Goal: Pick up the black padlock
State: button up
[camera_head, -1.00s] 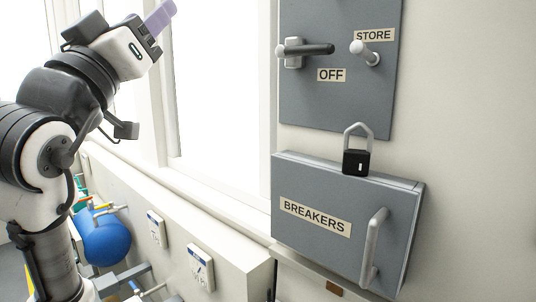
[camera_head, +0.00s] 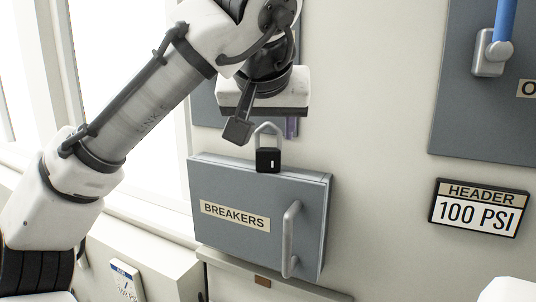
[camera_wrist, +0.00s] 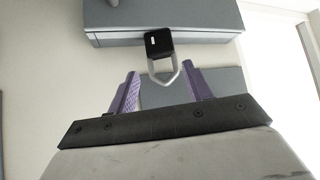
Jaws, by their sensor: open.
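The black padlock (camera_head: 268,160) stands upright on top of the grey breakers box (camera_head: 228,195), its silver shackle pointing up. In the wrist view the padlock (camera_wrist: 159,43) appears inverted at the box edge. My gripper (camera_wrist: 161,72) is open, with one purple finger on each side of the shackle in the picture. No contact with the padlock shows. In the head view my gripper is above and behind the padlock, and its fingers are mostly hidden by my wrist.
The breakers box has a vertical handle (camera_head: 290,240) on its front. A grey panel with a blue-handled lever (camera_head: 503,22) and a header gauge sign (camera_head: 479,208) are on the wall at right. A window is at left. Bare wall lies between the box and the sign.

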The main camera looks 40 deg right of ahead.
aim_at(267, 151)
jog(key=x, duration=0.3)
jog(key=shift+w+d+f+p, duration=0.2)
jog(key=shift+f+p, duration=0.1)
jog(key=shift+p, duration=0.05)
jog(key=p+x, duration=0.2)
jog(key=x, duration=0.3)
jog(key=shift+a+f, duration=0.15)
jog(key=shift+f, duration=0.05)
jog(key=shift+s, duration=0.1)
jog(key=shift+c, duration=0.2)
jog(key=c, duration=0.8)
jog(key=shift+a+r, duration=0.1)
jog(key=shift+a+r+b, duration=0.1)
jog(key=shift+b, duration=0.25)
jog(key=r, duration=0.2)
jog(key=r+b, duration=0.1)
jog(key=r, duration=0.1)
jog(key=a+r+b, duration=0.1)
jog(key=r, duration=0.1)
jog(key=shift+s+r, duration=0.25)
jog(key=s+a+b, duration=0.2)
jog(key=a, duration=0.3)
jog(key=s+a+b, duration=0.1)
jog(key=s+a, duration=0.1)
jog(key=a, duration=0.4)
jog(key=s+a+b, duration=0.2)
jog(key=s+a, duration=0.1)
jog(key=a, duration=0.3)
jog(key=shift+a+r+b, duration=0.1)
jog(key=shift+b, duration=0.2)
